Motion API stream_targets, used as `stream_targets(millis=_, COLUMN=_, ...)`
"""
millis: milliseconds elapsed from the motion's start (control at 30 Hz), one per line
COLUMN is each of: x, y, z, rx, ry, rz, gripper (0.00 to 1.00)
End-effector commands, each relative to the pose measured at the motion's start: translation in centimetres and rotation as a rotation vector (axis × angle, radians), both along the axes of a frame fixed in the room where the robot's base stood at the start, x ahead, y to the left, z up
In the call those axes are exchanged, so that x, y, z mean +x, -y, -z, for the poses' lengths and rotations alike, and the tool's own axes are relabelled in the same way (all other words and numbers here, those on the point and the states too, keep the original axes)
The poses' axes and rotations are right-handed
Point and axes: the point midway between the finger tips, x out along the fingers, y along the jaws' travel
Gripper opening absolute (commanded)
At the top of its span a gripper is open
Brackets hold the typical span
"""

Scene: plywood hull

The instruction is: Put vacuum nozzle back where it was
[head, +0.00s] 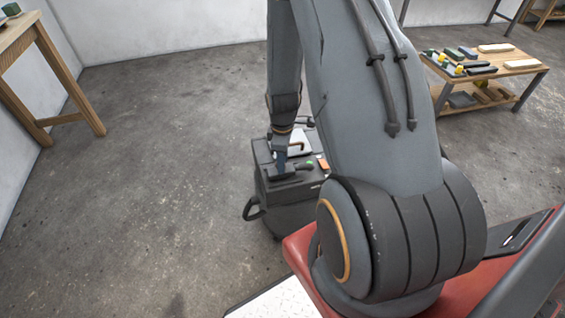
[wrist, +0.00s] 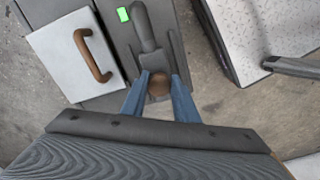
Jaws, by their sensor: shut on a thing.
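The vacuum nozzle (wrist: 147,28) is a dark grey, tapered piece with a brown round end. It lies along a dark grey slotted area on top of a dark box-shaped unit (head: 262,158). My gripper (wrist: 159,84) has its blue fingers on either side of the brown end and is shut on the nozzle. In the head view my gripper (head: 280,163) points down at the top of the unit, and the nozzle (head: 303,166) shows beside it. I cannot tell whether the nozzle rests on the surface or is slightly above it.
A pale panel with a brown handle (wrist: 95,55) lies left of the nozzle. A pale tread plate (wrist: 240,40) stands to the right. A wooden table (head: 20,30) and a shelf bench with tools (head: 520,62) stand farther off. The left floor is clear.

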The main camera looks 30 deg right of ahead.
Motion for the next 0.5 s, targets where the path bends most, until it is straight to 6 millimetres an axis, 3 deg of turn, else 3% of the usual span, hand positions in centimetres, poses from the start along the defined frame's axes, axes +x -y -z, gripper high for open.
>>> stream_targets(millis=467, x=0.03, y=0.0, z=1.04, rx=0.0, ry=0.0, rz=0.0, gripper=0.03)
stream_targets(millis=500, x=0.03, y=0.0, z=1.05, rx=-0.001, ry=0.001, rz=0.0, gripper=0.3)
